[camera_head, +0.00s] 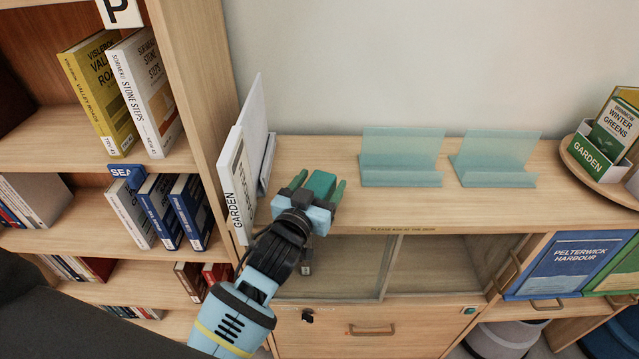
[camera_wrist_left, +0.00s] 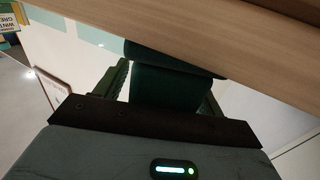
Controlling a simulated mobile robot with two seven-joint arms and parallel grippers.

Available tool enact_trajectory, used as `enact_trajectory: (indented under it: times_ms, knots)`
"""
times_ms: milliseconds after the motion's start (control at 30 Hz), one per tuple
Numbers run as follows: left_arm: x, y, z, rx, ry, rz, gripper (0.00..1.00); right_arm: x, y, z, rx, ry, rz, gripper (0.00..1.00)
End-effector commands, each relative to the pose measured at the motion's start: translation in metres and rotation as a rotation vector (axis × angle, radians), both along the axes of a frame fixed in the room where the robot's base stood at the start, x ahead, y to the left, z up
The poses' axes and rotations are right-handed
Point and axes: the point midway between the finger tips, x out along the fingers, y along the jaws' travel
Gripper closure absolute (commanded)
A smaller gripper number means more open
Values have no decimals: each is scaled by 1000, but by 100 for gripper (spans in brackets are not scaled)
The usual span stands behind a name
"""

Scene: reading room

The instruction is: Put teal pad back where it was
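The teal pad (camera_head: 320,186) is a small dark teal block between the fingers of my left gripper (camera_head: 318,187). My right gripper is not in view.
Two clear teal stands (camera_head: 400,160) (camera_head: 495,160) are at the back. A round tray (camera_head: 577,170) with books is at the right. The top's middle front is clear.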

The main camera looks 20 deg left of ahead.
Motion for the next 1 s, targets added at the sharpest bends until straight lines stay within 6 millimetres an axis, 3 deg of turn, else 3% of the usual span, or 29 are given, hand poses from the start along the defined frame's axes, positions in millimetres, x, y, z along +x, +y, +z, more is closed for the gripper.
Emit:
enact_trajectory:
  times_ms: [367, 1000]
  knots:
    - [-2, 0, 5, 0, -1, 0, 31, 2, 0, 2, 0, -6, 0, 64]
    - [-106, 12, 1, 1, 5, 0, 31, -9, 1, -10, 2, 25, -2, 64]
